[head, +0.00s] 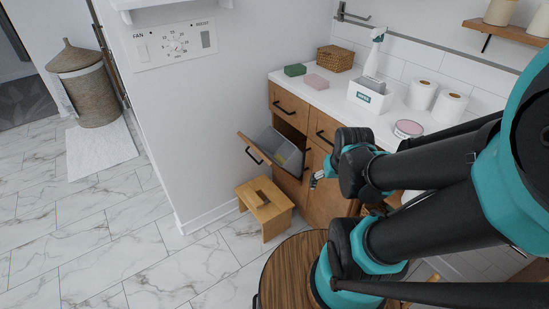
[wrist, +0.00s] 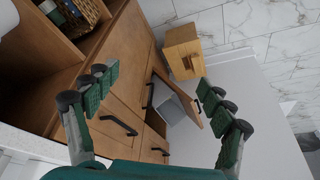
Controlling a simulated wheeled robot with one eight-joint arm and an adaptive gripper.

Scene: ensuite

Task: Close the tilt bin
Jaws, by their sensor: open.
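The tilt bin (head: 283,152) is in the wooden cabinet, its front tilted outward and its grey inner bin showing. A dark handle is on its front panel. In the wrist view the tilt bin (wrist: 174,107) stands open between and beyond my fingers, with its wooden front edge toward the right finger. My gripper (wrist: 158,78) is open and empty, its green fingers spread wide. In the head view my gripper (head: 318,178) is mostly hidden by my arm, to the right of the open bin. I see no contact with the panel.
A wooden step stool (head: 265,205) stands on the floor below the bin. A round wooden table-like top (head: 290,270) is at the bottom. The counter (head: 335,95) holds a spray bottle, paper rolls and a basket. A white wall (head: 190,120) stands left of the cabinet.

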